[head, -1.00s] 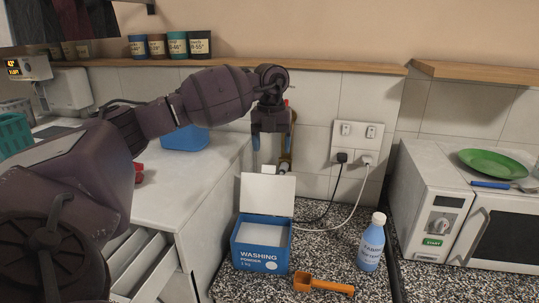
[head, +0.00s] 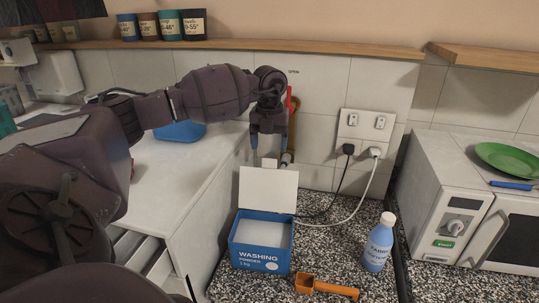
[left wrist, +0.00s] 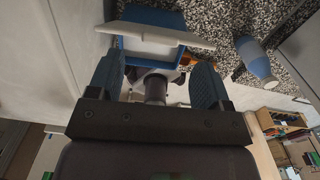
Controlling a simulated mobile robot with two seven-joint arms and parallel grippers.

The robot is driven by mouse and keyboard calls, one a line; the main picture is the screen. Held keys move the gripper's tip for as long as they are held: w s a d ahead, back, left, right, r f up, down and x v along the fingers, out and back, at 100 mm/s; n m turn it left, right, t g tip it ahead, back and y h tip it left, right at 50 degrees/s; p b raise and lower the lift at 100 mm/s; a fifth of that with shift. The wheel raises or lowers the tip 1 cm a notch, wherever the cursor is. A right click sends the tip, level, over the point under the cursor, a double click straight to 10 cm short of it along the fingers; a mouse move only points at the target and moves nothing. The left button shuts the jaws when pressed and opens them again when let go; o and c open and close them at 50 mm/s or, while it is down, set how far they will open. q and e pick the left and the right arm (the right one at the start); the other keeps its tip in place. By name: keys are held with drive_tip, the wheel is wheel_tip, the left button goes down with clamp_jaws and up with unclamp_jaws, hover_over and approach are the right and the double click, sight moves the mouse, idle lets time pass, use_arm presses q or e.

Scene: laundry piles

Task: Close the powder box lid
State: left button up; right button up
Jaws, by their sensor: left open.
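The blue powder box (head: 262,240), labelled washing powder, stands on the speckled counter with its white lid (head: 268,190) raised upright at the back. White powder shows inside. My left gripper (head: 268,155) is open, pointing down just behind and above the lid's top edge. In the left wrist view the box (left wrist: 150,22) and the lid (left wrist: 160,35) lie beyond the two blue fingers of the gripper (left wrist: 158,80). I cannot tell whether a finger touches the lid. My right gripper is not in view.
An orange scoop (head: 325,287) lies in front of the box. A blue bottle (head: 378,243) stands to the right, near the microwave (head: 462,205). Plugs with cables hang from a wall socket (head: 362,130) behind. A white worktop (head: 95,185) is at left.

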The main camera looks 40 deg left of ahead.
use_arm(q)
drive_tip(key=shift+f+p, duration=0.3)
drive_tip(key=shift+f, duration=2.05)
drive_tip(key=shift+c, duration=0.4)
drive_tip(key=c, duration=1.2)
